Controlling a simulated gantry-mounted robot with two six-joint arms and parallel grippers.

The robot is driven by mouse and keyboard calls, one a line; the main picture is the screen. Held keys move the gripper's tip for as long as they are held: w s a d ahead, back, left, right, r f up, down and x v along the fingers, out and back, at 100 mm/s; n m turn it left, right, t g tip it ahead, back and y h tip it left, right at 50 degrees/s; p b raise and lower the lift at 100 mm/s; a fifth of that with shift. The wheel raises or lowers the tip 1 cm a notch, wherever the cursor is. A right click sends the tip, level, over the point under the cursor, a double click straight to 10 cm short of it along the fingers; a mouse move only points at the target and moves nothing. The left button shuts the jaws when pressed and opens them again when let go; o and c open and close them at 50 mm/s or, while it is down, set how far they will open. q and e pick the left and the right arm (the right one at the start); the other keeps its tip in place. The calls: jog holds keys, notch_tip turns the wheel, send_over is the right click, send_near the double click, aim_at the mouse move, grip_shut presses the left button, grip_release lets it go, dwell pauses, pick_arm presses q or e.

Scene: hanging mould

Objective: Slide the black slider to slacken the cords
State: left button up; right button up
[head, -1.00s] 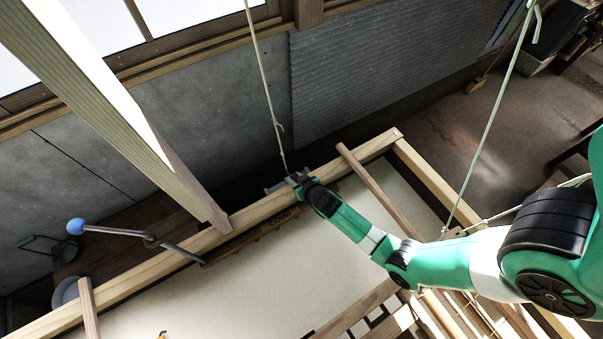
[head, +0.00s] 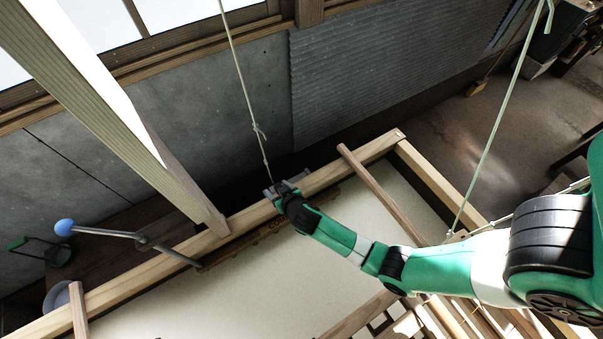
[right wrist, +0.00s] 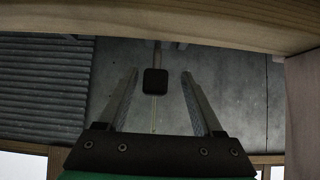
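The black slider (right wrist: 156,82) is a small dark block with rounded corners on the cord, seen in the right wrist view. It sits between the two grey fingers of my right gripper (right wrist: 160,76), with a visible gap on each side. The fingers are open. In the head view my right gripper (head: 285,188) is at the lower end of the pale left cord (head: 243,75), above the wooden frame beam. The slider cannot be made out there. A second pale cord (head: 500,112) hangs at the right. My left gripper is not in view.
The wooden frame (head: 345,165) surrounds a pale sheet (head: 270,290). A thick wooden post (head: 120,120) stands left of the gripper. A grey lever with a blue ball (head: 65,227) is at the lower left. In the right wrist view, a wooden beam (right wrist: 160,22) crosses close by.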

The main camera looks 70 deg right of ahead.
jog(key=shift+s+a+r, duration=0.2)
jog(key=shift+s+r, duration=0.1)
jog(key=shift+r, duration=0.05)
jog(key=p+v, duration=0.5)
jog(key=v, duration=0.5)
jog(key=shift+s, duration=0.3)
jog(key=shift+a+r, duration=0.15)
